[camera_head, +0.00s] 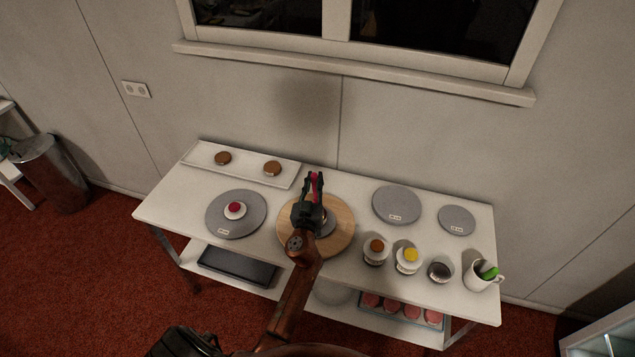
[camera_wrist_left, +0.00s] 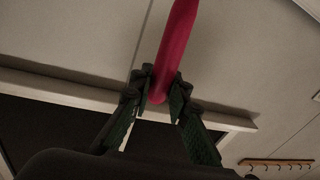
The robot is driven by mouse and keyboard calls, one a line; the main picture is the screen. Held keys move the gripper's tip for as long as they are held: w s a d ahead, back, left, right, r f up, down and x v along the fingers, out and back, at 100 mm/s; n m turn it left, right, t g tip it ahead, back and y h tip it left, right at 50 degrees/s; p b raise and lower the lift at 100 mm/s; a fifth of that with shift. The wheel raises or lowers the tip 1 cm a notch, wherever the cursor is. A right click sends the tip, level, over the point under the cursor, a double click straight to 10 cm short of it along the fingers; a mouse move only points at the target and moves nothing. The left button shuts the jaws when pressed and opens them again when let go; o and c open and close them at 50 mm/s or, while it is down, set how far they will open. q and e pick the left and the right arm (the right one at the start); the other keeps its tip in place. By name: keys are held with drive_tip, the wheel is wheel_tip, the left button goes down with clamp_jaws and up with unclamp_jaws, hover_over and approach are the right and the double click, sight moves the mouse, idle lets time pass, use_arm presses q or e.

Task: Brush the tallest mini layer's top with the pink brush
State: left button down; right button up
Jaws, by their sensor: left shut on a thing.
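My left gripper (camera_head: 315,183) is shut on the pink brush (camera_head: 317,180) above the wooden round board (camera_head: 345,240) in the head view. In the left wrist view the brush's pink handle (camera_wrist_left: 175,50) sits between the two fingers (camera_wrist_left: 160,90); its bristles are not visible. A grey disc (camera_head: 328,222) lies on the board, mostly hidden by my gripper. Two brown mini layers, one on the left (camera_head: 223,157) and one on the right (camera_head: 272,168), lie on the white tray (camera_head: 195,165). I cannot tell which layer is tallest. My right gripper is not in view.
A grey turntable (camera_head: 222,222) bears a small white piece with a red top (camera_head: 235,209). Two grey turntables (camera_head: 397,198) (camera_head: 456,214) stand at right. Jars with brown (camera_head: 376,246), yellow (camera_head: 410,255) and dark (camera_head: 440,269) tops line the front, beside a white mug (camera_head: 478,281) holding something green.

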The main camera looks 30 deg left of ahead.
use_arm(q)
drive_tip(key=shift+d+b+v, duration=0.25)
drive_tip(key=shift+b+v, duration=0.25)
drive_tip(key=shift+v, duration=1.65)
drive_tip(key=shift+r, duration=0.2)
wheel_tip(320, 180, up, 7)
drive_tip(key=p, duration=0.6)
drive_tip(key=shift+a, duration=0.1)
drive_tip(key=shift+w, duration=0.1)
idle(0.4)
